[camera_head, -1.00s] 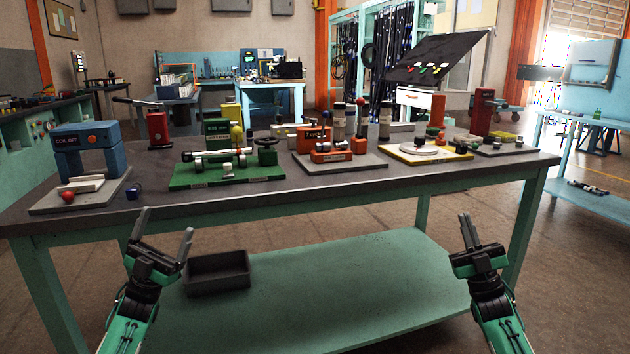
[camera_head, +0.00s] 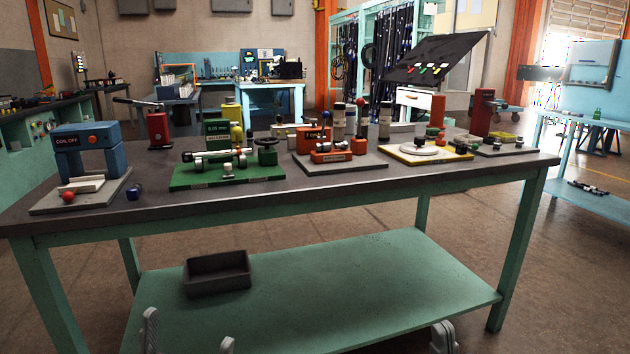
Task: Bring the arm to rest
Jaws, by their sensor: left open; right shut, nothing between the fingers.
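My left gripper (camera_head: 188,338) shows only its two grey fingertips at the bottom edge of the head view. The tips are wide apart, with nothing seen between them. My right gripper (camera_head: 443,338) shows only its fingertips at the bottom edge, right of the middle. They are close together and hold nothing visible. Both grippers are low, in front of the workbench (camera_head: 320,206) and apart from the things on its top. The rest of both arms is below the frame.
The bench top carries a blue coil press (camera_head: 92,140), a green fixture board (camera_head: 205,180), an orange block (camera_head: 330,152) and a white disc on a yellow-edged board (camera_head: 428,151). A dark open bin (camera_head: 217,273) sits on the green lower shelf (camera_head: 370,275). The shelf is otherwise clear.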

